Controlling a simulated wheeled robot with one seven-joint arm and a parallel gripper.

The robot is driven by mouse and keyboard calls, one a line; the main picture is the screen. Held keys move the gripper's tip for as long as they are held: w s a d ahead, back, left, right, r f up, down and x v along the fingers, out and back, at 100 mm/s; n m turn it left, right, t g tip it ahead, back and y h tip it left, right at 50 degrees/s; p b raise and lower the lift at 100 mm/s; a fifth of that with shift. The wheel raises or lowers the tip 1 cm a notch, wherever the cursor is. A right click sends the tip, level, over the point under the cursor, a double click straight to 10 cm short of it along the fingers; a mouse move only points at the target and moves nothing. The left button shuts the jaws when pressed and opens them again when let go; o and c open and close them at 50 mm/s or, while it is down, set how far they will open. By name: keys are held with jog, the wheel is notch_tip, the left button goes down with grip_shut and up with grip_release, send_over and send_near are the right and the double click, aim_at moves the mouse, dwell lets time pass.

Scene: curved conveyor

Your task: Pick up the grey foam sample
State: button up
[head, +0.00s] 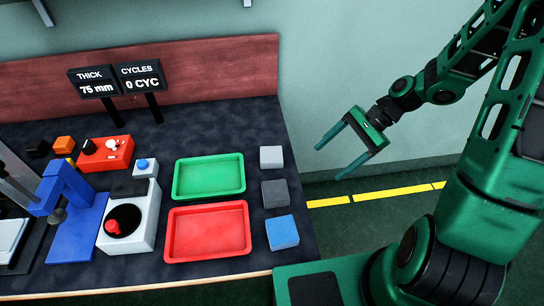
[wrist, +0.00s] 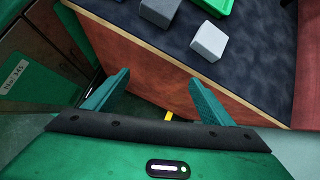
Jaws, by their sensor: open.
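A light grey block (head: 271,157) sits on the dark table top near its right edge, beside the green tray. A darker grey block (head: 275,193) sits just in front of it, and a blue block (head: 282,232) nearer still. I cannot tell from looks alone which grey block is the foam sample. In the wrist view the light grey block (wrist: 209,42) and the darker one (wrist: 160,12) show beyond the fingers. My gripper (head: 329,162) is open and empty, off the table's right edge, pointing towards the blocks; its fingers also show in the wrist view (wrist: 160,77).
A green tray (head: 209,190) and a red tray (head: 164,246) lie left of the blocks. A white device with a red knob (head: 124,220), a blue press (head: 62,190) and a red box (head: 105,153) stand further left. Two signs (head: 117,78) stand at the back.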

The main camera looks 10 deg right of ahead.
aim_at(275, 153)
jog(key=w+a+m+y, duration=0.1)
jog(key=w+a+y, duration=0.1)
jog(key=a, duration=0.2)
jog(key=w+a+f+m+t+y, duration=0.1)
jog(key=w+a+m, duration=0.1)
jog(key=a, duration=0.2)
jog(key=w+a+m+t+y, duration=0.1)
jog(key=w+a+m+y, duration=0.1)
jog(key=a, duration=0.2)
jog(key=shift+w+f+y, duration=0.15)
jog(key=shift+f+y, duration=0.15)
jog(key=shift+f, duration=0.05)
jog(key=shift+f+x, duration=0.15)
jog(key=shift+x, duration=1.2)
jog(key=shift+f+x, duration=0.15)
jog(key=shift+x, duration=1.2)
jog(key=shift+w+d, duration=0.15)
jog(key=shift+w, duration=0.05)
jog(key=c, duration=1.1)
